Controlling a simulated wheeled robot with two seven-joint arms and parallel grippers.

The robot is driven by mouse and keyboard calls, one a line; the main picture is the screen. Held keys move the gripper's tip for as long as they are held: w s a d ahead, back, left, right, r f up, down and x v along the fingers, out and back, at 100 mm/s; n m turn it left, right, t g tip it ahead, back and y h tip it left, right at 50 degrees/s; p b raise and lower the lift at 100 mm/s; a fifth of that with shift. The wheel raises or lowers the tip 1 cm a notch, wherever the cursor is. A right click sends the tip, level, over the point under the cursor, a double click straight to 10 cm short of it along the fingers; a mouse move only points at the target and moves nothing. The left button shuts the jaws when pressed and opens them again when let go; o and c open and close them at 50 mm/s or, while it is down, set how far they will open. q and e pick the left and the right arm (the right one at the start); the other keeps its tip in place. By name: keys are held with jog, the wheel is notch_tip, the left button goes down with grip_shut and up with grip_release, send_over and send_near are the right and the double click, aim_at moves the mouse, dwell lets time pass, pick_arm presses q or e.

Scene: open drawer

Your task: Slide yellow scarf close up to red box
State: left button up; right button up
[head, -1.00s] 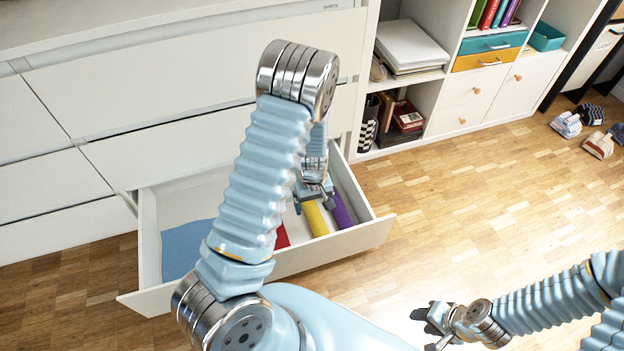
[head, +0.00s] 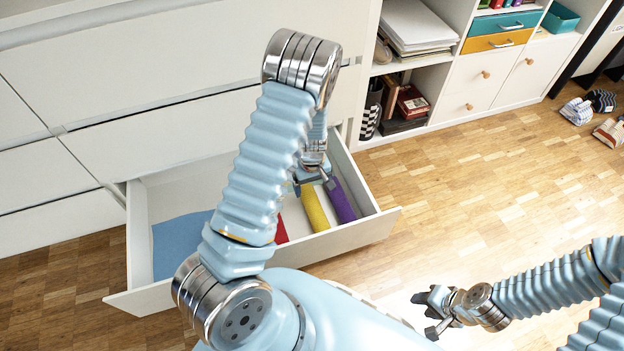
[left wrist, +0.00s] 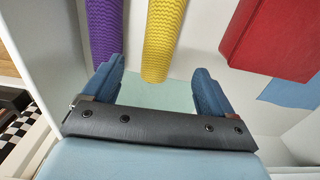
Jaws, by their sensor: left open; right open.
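The yellow scarf (head: 315,208) is a ribbed roll lying in the open drawer (head: 345,236), and it also shows in the left wrist view (left wrist: 163,38). The red box (left wrist: 270,40) lies to its right in that view, with a gap between them. In the head view only a corner of the red box (head: 281,233) shows past my arm. My left gripper (head: 312,183) is over the drawer at the scarf's far end. Its fingers (left wrist: 158,88) are open and empty, with the scarf's end just ahead between them. My right gripper (head: 436,312) is open and empty, outside the drawer.
A purple roll (head: 340,200) lies beside the yellow scarf, near the drawer's side wall. A blue cloth (head: 180,243) lies flat at the drawer's left.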

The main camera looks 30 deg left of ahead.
aim_at(312, 201)
pick_arm(q)
notch_tip(312, 201, down, 10)
jog(key=shift+r+b, duration=0.1)
jog(key=shift+b, duration=0.85)
pick_arm(e)
notch_tip(312, 201, down, 2)
jog(key=shift+a+f, duration=0.1)
